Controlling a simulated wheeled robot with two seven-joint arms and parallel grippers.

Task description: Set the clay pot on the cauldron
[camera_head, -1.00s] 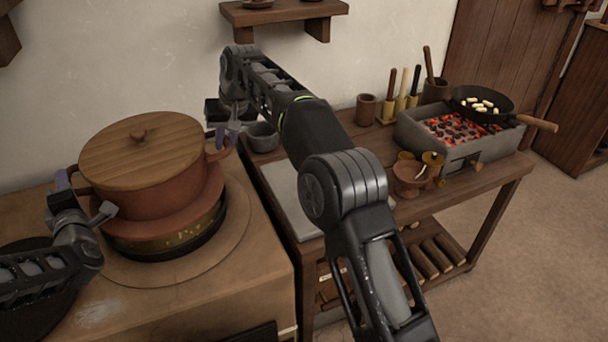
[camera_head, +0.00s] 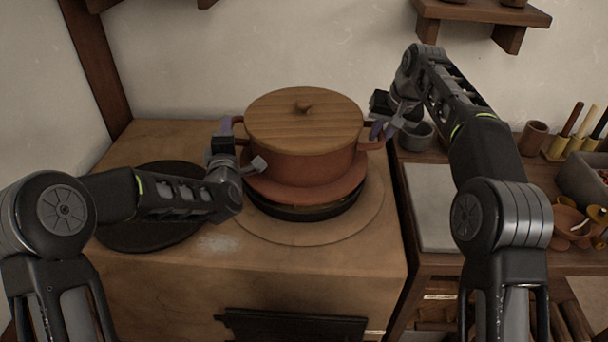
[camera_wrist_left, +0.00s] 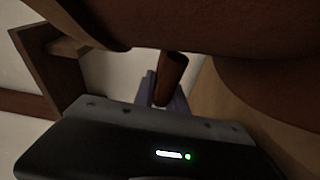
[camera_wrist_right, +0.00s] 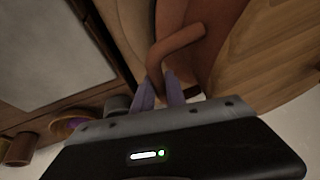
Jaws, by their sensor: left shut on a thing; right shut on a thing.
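The reddish-brown clay pot (camera_head: 305,168), with a round wooden lid (camera_head: 304,115) on it, is upright over the dark cauldron (camera_head: 300,213) on the stove. The pot's wide lower flange covers most of the cauldron's mouth. A thin strip of the inside shows at the front, and I cannot tell whether pot and cauldron touch. My left gripper (camera_head: 229,130) is shut on the pot's left handle, which also shows in the left wrist view (camera_wrist_left: 172,72). My right gripper (camera_head: 381,130) is shut on the right handle, clear in the right wrist view (camera_wrist_right: 181,44).
A flat black plate (camera_head: 150,235) lies left on the stove top (camera_head: 270,258). A side table to the right holds a grey slab (camera_head: 432,205), a small grey bowl (camera_head: 415,137) and a brown cup (camera_head: 534,136). A wall shelf (camera_head: 485,12) hangs above my right arm.

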